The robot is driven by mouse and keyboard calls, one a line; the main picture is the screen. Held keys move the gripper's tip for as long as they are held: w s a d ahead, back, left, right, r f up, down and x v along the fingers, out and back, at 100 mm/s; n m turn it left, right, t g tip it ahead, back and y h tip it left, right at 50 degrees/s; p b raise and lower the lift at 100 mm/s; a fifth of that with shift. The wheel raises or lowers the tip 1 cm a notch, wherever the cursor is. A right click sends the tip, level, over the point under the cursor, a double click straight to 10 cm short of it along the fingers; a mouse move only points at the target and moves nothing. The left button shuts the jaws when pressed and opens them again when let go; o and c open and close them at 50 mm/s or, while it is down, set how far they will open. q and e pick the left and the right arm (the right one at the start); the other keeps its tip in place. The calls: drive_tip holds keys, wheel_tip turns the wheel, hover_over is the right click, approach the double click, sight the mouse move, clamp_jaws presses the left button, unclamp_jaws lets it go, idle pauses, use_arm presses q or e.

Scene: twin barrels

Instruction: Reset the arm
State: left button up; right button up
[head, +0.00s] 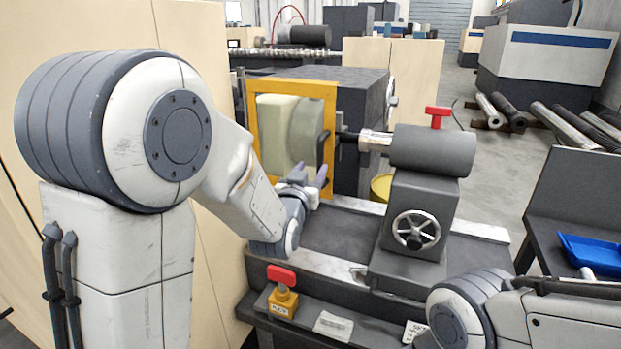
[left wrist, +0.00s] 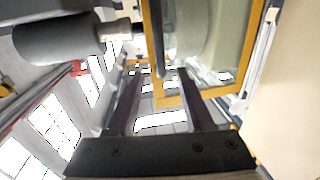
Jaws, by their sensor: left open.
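My left arm comes in from the left in the head view, and its gripper (head: 305,180) is in front of the yellow-framed guard of a lathe. The two fingers stand apart with nothing between them. In the left wrist view my left gripper (left wrist: 157,80) also shows open and empty, pointing toward the yellow frame (left wrist: 150,50) and the pale green cylindrical part behind it. Part of my right arm shows at the lower right of the head view, but its gripper is not in view.
The lathe's tailstock (head: 425,190) with a handwheel and red lever stands right of my left gripper. A red-topped yellow switch box (head: 283,292) is at the lathe's front. A blue tray (head: 590,254) lies at the right. Metal bars (head: 565,125) lie on the floor behind.

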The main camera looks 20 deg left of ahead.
use_arm(q)
drive_tip(key=shift+s, duration=0.35)
drive_tip(key=s+d+f+m+g+h, duration=0.4)
drive_tip(key=s+d+f+g, duration=0.55)
drive_tip(key=s+d, duration=0.4)
drive_tip(key=s+f+m+g+y, duration=0.1)
drive_tip(key=s+g, duration=0.3)
drive_tip(key=s, duration=0.7)
drive_tip(key=s+f+m+g+y, duration=0.1)
drive_tip(key=s+f+g, duration=0.3)
drive_tip(key=s, duration=0.7)
drive_tip(key=shift+a+m, duration=0.3)
drive_tip(key=shift+m, duration=0.6)
drive_tip(key=shift+g, duration=0.25)
